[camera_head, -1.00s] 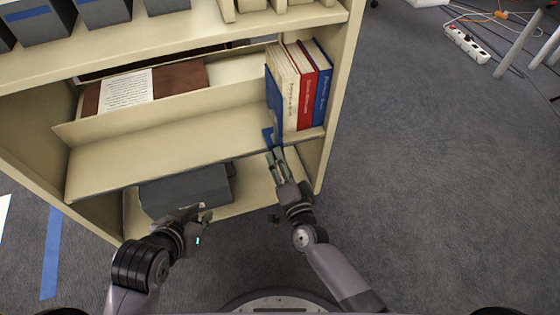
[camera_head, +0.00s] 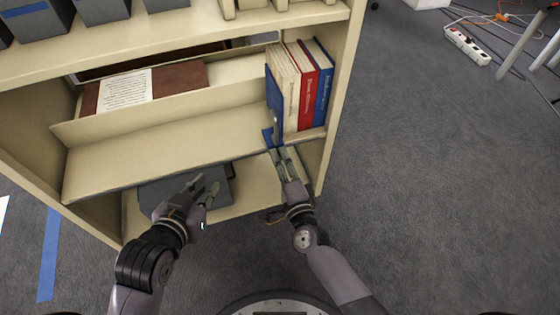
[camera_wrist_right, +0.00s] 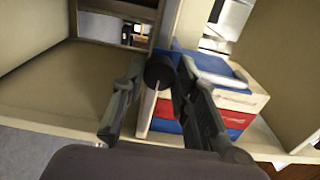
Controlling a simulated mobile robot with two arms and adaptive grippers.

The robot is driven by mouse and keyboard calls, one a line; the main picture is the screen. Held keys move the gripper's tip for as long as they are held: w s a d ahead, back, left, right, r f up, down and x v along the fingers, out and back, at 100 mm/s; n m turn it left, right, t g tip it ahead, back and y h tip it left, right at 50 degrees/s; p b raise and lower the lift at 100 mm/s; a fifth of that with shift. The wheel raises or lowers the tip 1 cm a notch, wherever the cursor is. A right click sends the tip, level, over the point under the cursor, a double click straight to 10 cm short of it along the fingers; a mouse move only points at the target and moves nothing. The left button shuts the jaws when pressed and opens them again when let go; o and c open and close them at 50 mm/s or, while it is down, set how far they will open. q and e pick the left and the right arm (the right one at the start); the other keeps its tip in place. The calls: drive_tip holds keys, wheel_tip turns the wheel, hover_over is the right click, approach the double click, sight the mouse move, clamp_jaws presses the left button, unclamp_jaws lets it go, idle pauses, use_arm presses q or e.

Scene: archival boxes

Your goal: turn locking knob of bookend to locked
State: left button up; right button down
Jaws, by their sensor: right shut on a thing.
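The blue bookend (camera_head: 273,103) stands upright at the left end of a short row of books on the middle shelf. Its locking knob (camera_wrist_right: 159,71) is a dark round knob with a pale line, between the right gripper's fingers in the right wrist view. My right gripper (camera_head: 281,152) is shut on the knob at the shelf's front edge, at the bookend's foot. In the head view I cannot make out the knob. My left gripper (camera_head: 207,182) is empty with its fingers spread, in front of the grey box on the lower shelf.
White, red and blue books (camera_head: 305,92) stand right of the bookend, close to the shelf's right side wall. A brown folder with a white sheet (camera_head: 126,89) lies behind a low divider. The grey box (camera_head: 150,194) sits below. The middle shelf (camera_head: 160,152) is bare at left.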

idle(0.3)
drive_tip(key=c, duration=1.2)
unclamp_jaws()
drive_tip(key=shift+c, duration=0.2)
drive_tip(key=shift+s, duration=0.1)
drive_tip(key=v, duration=1.2)
drive_tip(key=shift+r, duration=0.1)
